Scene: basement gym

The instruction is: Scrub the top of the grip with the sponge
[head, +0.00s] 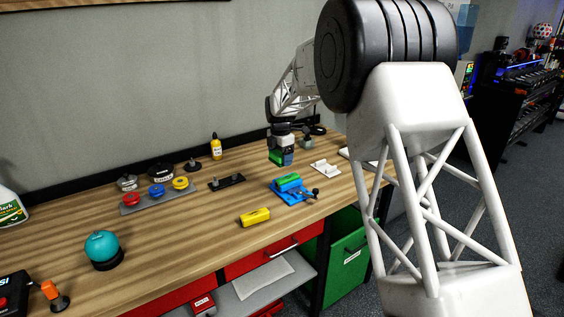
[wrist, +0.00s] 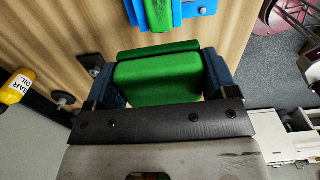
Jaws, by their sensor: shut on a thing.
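My gripper (head: 281,157) is shut on a green block, which looks like the sponge (head: 275,156), and holds it above the workbench. In the wrist view the sponge (wrist: 158,80) sits between the two blue fingers of my gripper (wrist: 160,70). A green grip (head: 288,180) lies on a blue holder (head: 292,195) on the bench, nearer the front edge than my gripper. In the wrist view the grip (wrist: 159,12) and blue holder (wrist: 198,8) are cut off at the top edge, apart from the sponge.
A yellow block (head: 254,217) lies left of the holder, and a white bracket (head: 325,168) right of it. A black plate (head: 226,182), a grey plate with colored knobs (head: 160,195) and a yellow bottle (head: 216,147) stand farther left.

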